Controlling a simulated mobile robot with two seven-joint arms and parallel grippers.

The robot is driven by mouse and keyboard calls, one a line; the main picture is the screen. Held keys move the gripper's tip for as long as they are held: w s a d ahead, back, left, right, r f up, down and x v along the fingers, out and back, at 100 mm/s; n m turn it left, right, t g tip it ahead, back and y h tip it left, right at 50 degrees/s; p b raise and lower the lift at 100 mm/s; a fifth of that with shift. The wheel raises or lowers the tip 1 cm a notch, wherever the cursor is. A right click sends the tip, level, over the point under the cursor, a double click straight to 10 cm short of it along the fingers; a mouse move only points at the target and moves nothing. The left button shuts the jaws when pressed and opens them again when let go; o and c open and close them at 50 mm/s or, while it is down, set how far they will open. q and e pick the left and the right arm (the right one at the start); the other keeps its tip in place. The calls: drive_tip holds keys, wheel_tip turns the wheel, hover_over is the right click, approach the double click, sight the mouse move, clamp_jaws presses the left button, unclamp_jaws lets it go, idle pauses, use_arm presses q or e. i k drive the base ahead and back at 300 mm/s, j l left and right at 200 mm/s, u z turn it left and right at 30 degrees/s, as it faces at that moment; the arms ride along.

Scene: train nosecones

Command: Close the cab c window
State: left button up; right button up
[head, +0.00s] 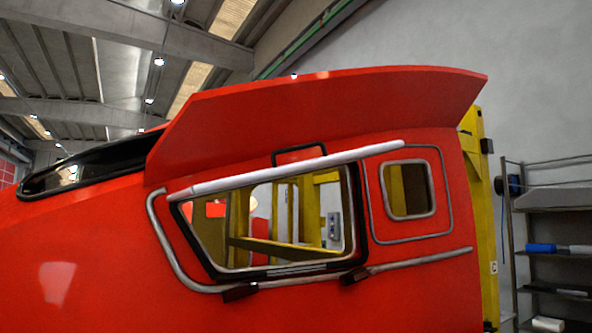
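A red cab (420,300) fills most of the head view. Its large side window (268,267) has a black frame with a slanted left side. Yellow beams inside the cab show through it; I cannot tell whether clear glass fills it. A thick pale bar (285,172) slopes along the window's top edge, with a dark handle-like loop (299,147) just above it. I cannot tell whether this bar is the raised window panel seen edge-on. No label shows which cab this is. Neither of my grippers is in view.
A silver rail (165,245) runs around the window's left side and below it, on dark brackets (354,276). A smaller framed window (408,189) is to the right. A red roof fairing (300,115) overhangs above. Metal shelves (560,200) stand at the far right.

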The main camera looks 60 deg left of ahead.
sight(327, 160)
drive_tip(key=k+j+u, duration=0.2)
drive_tip(key=k, duration=0.3)
drive_tip(key=k+j+u, duration=0.1)
drive_tip(key=k+u, duration=0.15)
drive_tip(key=k, duration=0.25)
drive_tip(key=k+j+u, duration=0.3)
drive_tip(key=k+j, duration=0.15)
drive_tip(key=k+j+u, duration=0.25)
drive_tip(key=k+j, duration=0.15)
drive_tip(key=j, duration=0.25)
drive_tip(key=i+l+z, duration=0.6)
drive_tip(key=l+z, duration=0.15)
drive_tip(key=i+l+u, duration=0.2)
drive_tip(key=i+l, duration=0.15)
drive_tip(key=i, duration=0.25)
drive_tip(key=i+l+u, duration=0.2)
drive_tip(key=i+l, duration=0.25)
drive_tip(key=i, duration=0.1)
